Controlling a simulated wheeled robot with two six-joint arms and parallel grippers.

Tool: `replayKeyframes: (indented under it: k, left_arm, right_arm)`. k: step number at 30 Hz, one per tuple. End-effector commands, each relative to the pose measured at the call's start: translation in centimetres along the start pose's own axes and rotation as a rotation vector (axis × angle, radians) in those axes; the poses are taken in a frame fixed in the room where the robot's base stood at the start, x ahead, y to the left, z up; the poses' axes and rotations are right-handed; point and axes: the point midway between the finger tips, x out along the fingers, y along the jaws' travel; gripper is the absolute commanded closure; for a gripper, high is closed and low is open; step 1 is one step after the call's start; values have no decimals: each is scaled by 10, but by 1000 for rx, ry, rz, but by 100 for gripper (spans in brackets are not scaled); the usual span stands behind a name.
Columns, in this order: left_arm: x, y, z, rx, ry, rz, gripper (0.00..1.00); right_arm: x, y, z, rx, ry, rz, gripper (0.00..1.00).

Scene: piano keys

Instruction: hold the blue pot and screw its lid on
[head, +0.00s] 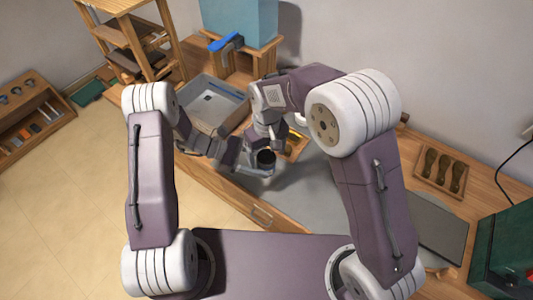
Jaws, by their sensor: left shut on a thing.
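A small dark round thing (266,157), which looks like the pot seen from above, is above the grey mat on the bench. Its blue colour does not show clearly. My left gripper (258,167) reaches in from the left and is shut around it. My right gripper (267,141) comes down from above, right behind the pot. Its fingers are small and partly covered by its own wrist, so I cannot tell if they are open or hold anything. I cannot make out the lid; it may be hidden by the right wrist.
A grey tray (214,102) stands at the back left of the wooden bench. A blue tool (226,43) rests on a wooden stand behind it. A wooden rack with dark-handled tools (442,171) and a dark green box (503,250) are on the right. The grey mat (300,196) is bare in front.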

Motion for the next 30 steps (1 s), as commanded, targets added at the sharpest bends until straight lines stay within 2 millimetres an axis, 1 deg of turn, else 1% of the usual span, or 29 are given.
replayKeyframes:
  k: [7,10,11,14,18,21,25,27,30]
  left_arm:
    - [0,0,0,0,-1,0,100]
    - [0,0,0,0,-1,0,100]
    - [0,0,0,0,-1,0,100]
    - [0,0,0,0,-1,0,100]
    - [0,0,0,0,-1,1,100]
    - [0,0,0,0,-1,0,100]
    - [0,0,0,0,-1,1,100]
    - [0,0,0,0,-1,1,100]
    - [0,0,0,0,-1,1,100]
  right_arm:
    - [-1,0,0,-1,0,0,21]
    - [-8,0,-1,-2,2,0,21]
    - [-12,0,-1,-2,2,0,21]
    - [-33,0,-1,-1,5,0,21]
    - [-67,0,-1,-1,6,0,21]
    - [-88,0,-1,-1,5,0,21]
    - [-108,0,-1,-1,2,0,21]
    - [-114,0,-1,-1,2,0,21]
    - [-119,0,0,-1,0,0,21]
